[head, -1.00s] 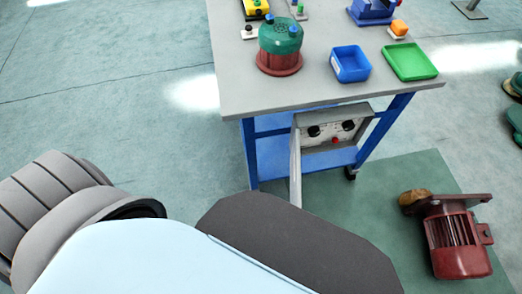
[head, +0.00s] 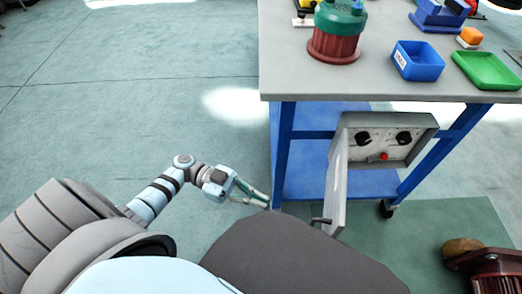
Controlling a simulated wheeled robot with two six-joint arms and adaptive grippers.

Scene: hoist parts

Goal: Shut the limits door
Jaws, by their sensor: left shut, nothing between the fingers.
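The limits door (head: 338,181) is a light grey panel standing open at the left side of a grey control box (head: 405,146) under the table. The door swings out toward me, and a dark handle shows near its lower front edge. The box's white face shows two black knobs and a red button. My left gripper (head: 262,199) is shut and empty, low and to the left of the door, apart from it, near the table's blue left leg. My right gripper is not in view. Part of the door's lower end is close to my dark base.
The grey-topped table (head: 390,80) with blue legs carries a green and red drum (head: 337,30), a blue bin (head: 418,60) and a green tray (head: 490,69). A red motor (head: 488,268) lies on the floor at the lower right. The floor left of the table is clear.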

